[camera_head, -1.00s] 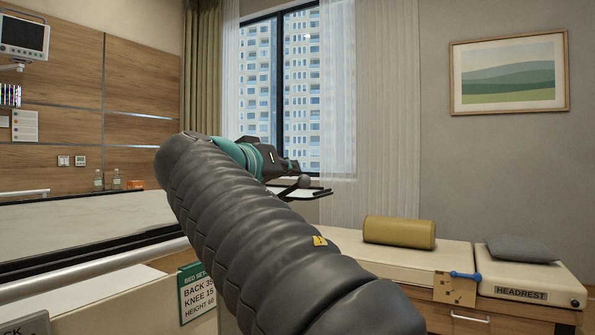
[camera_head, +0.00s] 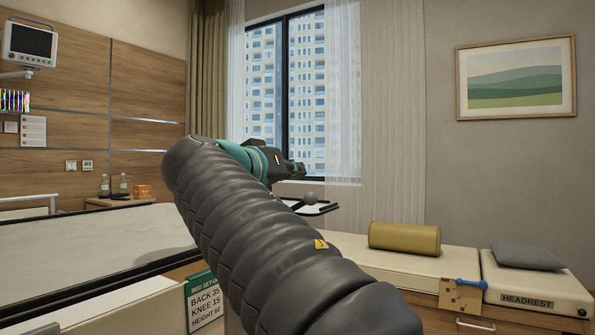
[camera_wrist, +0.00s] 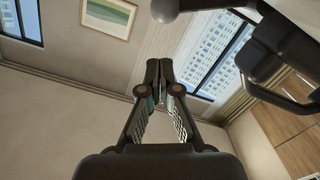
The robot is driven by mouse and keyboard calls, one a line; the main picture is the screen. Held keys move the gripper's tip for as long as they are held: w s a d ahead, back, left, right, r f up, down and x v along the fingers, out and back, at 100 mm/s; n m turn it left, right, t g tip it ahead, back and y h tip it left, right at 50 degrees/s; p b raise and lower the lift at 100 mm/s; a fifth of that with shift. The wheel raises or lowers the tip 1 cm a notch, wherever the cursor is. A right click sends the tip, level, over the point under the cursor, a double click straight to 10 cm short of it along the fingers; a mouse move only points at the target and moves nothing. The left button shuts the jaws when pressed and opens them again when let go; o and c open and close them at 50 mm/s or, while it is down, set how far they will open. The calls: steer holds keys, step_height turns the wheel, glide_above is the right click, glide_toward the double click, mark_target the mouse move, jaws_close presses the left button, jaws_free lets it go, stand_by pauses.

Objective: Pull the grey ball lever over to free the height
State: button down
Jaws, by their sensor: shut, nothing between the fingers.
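The grey ball (camera_head: 310,198) of the lever shows just below my gripper in the head view, against a pale, dark-rimmed surface. It also shows cut off at the top edge of the wrist view (camera_wrist: 170,9). My gripper (camera_wrist: 159,70) is shut and empty in the wrist view, its fingertips together and apart from the ball. In the head view the gripper (camera_head: 297,169) is small and partly hidden behind my arm. Most of the lever's rod is hidden.
A bed (camera_head: 95,243) lies at the left, with a settings sign (camera_head: 203,303) below it. The dark-rimmed table top (camera_head: 325,209) is beyond my arm. At the right, a bench holds a yellow bolster (camera_head: 404,237), a grey cushion (camera_head: 527,256) and a blue-handled lever (camera_head: 470,283).

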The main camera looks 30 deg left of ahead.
steer(key=s+r, duration=0.1)
steer(key=s, duration=0.9)
steer(key=shift+r+b, duration=0.15)
steer(key=shift+b, duration=0.25)
steer(key=shift+s, duration=0.1)
steer(key=w+d+f+g+h+p, duration=0.1)
steer(key=w+d+f+g, duration=0.2)
steer(key=d, duration=0.4)
steer(key=w+d+f+h, duration=0.1)
steer(key=w+d+f, duration=0.2)
steer(key=w+d, duration=0.3)
steer(key=w+d+f+g+p, duration=0.1)
steer(key=w+d+f+g, duration=0.15)
steer(key=d, duration=0.55)
steer(key=s+d+f+g+p, duration=0.1)
steer(key=d+f, duration=0.5)
steer(key=d, duration=0.2)
steer(key=s+d+f+g+p, duration=0.1)
steer(key=d+f+g, duration=0.1)
steer(key=d+f, duration=0.5)
steer(key=s+d+f+m+g+y+p, duration=0.1)
steer(key=s+d+f+m, duration=0.4)
steer(key=s+d+f, duration=0.9)
step_height(320, 180, down, 2)
steer(key=shift+s+d+f+g+y+p, duration=0.15)
steer(key=shift+s+d+g+y+p, duration=0.3)
steer(key=shift+s+g, duration=0.7)
steer(key=shift+a, duration=0.15)
